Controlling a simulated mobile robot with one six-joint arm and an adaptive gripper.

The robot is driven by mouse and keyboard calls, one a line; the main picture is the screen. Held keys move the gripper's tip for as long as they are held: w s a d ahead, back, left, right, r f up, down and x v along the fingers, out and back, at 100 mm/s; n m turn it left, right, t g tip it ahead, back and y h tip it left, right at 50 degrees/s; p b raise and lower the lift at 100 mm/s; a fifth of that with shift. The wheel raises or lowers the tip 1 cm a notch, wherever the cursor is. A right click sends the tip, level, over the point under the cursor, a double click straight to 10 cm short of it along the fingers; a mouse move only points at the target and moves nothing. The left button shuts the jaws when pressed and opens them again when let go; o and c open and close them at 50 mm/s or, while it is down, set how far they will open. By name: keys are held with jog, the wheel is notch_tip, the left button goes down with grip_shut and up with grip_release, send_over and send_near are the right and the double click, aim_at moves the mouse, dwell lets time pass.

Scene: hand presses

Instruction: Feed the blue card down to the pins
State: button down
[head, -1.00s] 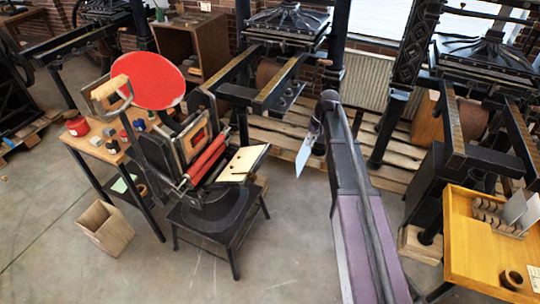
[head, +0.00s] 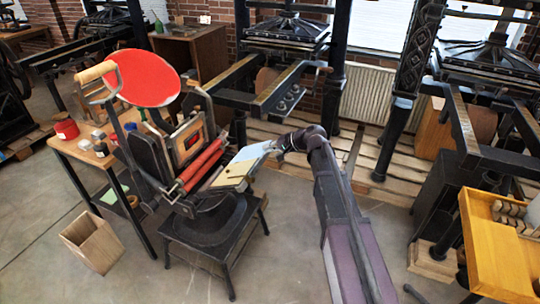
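The blue card (head: 249,156) is pale blue and reaches left from my gripper (head: 274,147) over the upper right part of the cream feed board (head: 233,174). My gripper is small in the head view and appears shut on the card's right end. The card lies nearly along the board's slope; I cannot tell whether it touches the board. The board belongs to a black hand press (head: 205,222) with a red ink disc (head: 148,78) and red rollers (head: 203,160). The pins are too small to make out, and the card may hide part of them.
A wooden side table (head: 82,151) with inks and small jars stands left of the press, with a wooden bin (head: 92,236) on the floor. A yellow wooden tray (head: 489,258) is at the right. Larger iron presses stand behind. The floor in front is clear.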

aim_at(261, 165)
jog(key=shift+a, duration=0.25)
jog(key=shift+f, duration=0.1)
dwell(0.3)
jog(key=shift+w+a+f+b, duration=0.15)
jog(key=shift+a+f+b, duration=0.25)
jog(key=shift+f+b, duration=1.15)
jog(key=shift+w+a+f+b, duration=0.15)
jog(key=shift+a+f+b, duration=0.25)
jog(key=shift+f+b, duration=1.15)
jog(key=shift+w+a+f+b, duration=0.15)
jog(key=shift+a+f+b, duration=0.25)
jog(key=shift+f+b, duration=1.15)
jog(key=shift+r, duration=0.1)
jog(key=shift+s+a, duration=0.1)
jog(key=shift+s, duration=0.1)
jog(key=c, duration=0.7)
grip_release()
